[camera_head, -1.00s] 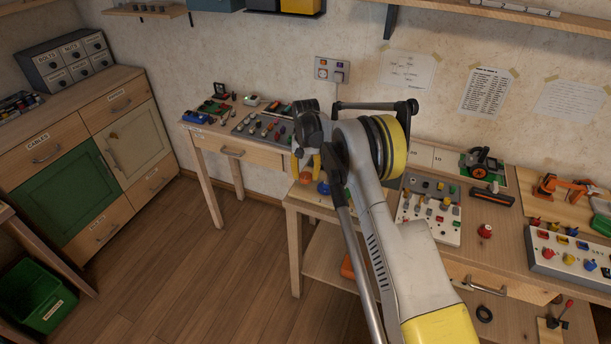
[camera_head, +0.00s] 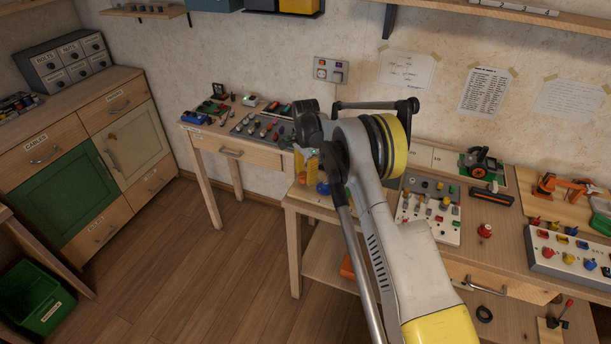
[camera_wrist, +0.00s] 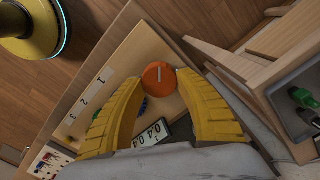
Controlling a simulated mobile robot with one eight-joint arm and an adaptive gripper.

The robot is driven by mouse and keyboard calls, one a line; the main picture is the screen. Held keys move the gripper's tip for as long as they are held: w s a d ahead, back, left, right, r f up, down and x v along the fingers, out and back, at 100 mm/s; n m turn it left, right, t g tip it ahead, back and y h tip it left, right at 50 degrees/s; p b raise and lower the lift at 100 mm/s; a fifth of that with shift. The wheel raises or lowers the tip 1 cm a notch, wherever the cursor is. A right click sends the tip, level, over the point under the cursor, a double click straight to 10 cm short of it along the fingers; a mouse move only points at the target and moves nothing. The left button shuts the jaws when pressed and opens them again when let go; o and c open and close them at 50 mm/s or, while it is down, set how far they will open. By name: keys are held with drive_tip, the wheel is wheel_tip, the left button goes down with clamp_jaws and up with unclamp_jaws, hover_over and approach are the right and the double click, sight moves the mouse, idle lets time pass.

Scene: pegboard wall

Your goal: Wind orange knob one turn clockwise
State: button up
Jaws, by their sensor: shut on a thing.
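The orange knob (camera_wrist: 158,75) is round, with a pale line across its face, and shows between the fingertips in the wrist view. My gripper (camera_wrist: 161,77) has two ribbed yellow fingers, one on each side of the knob, and is shut on it. The knob is on a pale wooden board (camera_wrist: 140,47) with a strip numbered 1, 2, 3. In the head view my gripper (camera_head: 306,166) is at the left end of the workbench, and its yellow finger largely hides the knob there.
A dark digit counter (camera_wrist: 152,132) lies close below the knob in the wrist view, partly hidden by my fingers. A blue knob (camera_head: 323,188) is beside my gripper. A side table (camera_head: 262,155) with switch panels stands behind it.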

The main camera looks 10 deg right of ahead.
sight(306, 175)
drive_tip(key=shift+m, duration=1.5)
drive_tip(key=o, duration=1.2)
wheel_tip(306, 175, up, 12)
